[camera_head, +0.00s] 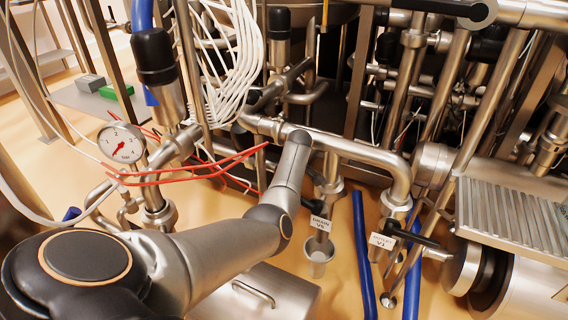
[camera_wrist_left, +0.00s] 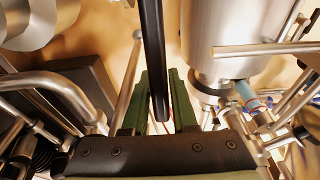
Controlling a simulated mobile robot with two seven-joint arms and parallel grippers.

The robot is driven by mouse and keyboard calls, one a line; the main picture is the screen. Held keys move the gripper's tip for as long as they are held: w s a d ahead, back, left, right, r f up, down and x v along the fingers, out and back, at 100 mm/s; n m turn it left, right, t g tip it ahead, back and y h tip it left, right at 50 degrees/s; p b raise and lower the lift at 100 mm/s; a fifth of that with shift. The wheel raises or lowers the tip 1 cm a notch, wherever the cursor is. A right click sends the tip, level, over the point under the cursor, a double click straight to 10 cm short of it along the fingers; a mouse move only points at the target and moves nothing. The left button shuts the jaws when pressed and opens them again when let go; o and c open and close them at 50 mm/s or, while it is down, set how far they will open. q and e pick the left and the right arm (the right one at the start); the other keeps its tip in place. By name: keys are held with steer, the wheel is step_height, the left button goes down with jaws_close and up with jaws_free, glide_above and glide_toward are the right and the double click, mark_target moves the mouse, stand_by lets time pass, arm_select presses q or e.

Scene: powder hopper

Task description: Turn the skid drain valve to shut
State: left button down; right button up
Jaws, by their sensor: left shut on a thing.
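The drain valve sits on a vertical steel pipe, with a white tag (camera_head: 320,223) that appears to read DRAIN and a steel cup-like outlet (camera_head: 319,258) below. A short black lever (camera_head: 312,205) shows beside the tag, partly behind my left arm. In the left wrist view, my left gripper (camera_wrist_left: 165,78) has green fingers on both sides of a long black lever handle (camera_wrist_left: 152,35) and is shut on it. In the head view my left gripper is hidden behind my arm. I cannot tell the valve's exact angle. My right gripper is in neither view.
A second tagged valve (camera_head: 382,241) with a black lever (camera_head: 414,235) stands to the right. A pressure gauge (camera_head: 121,143) and red wires (camera_head: 190,172) are at left. Steel pipes (camera_head: 350,150) crowd the arm.

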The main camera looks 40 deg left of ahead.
arm_select(q)
steer(key=f+h, duration=0.1)
steer(key=f+t+h+b, duration=0.1)
steer(key=f, duration=0.1)
steer(key=d+f+h+b, duration=0.1)
steer(key=h, duration=0.1)
steer(key=shift+f, duration=0.15)
stand_by(0.5)
steer(key=c, duration=1.2)
jaws_free()
steer(key=shift+o, duration=0.9)
steer(key=shift+f, duration=0.1)
steer(key=o, duration=0.3)
steer(key=shift+a, duration=0.1)
steer(key=shift+w, duration=0.1)
steer(key=shift+r, duration=0.25)
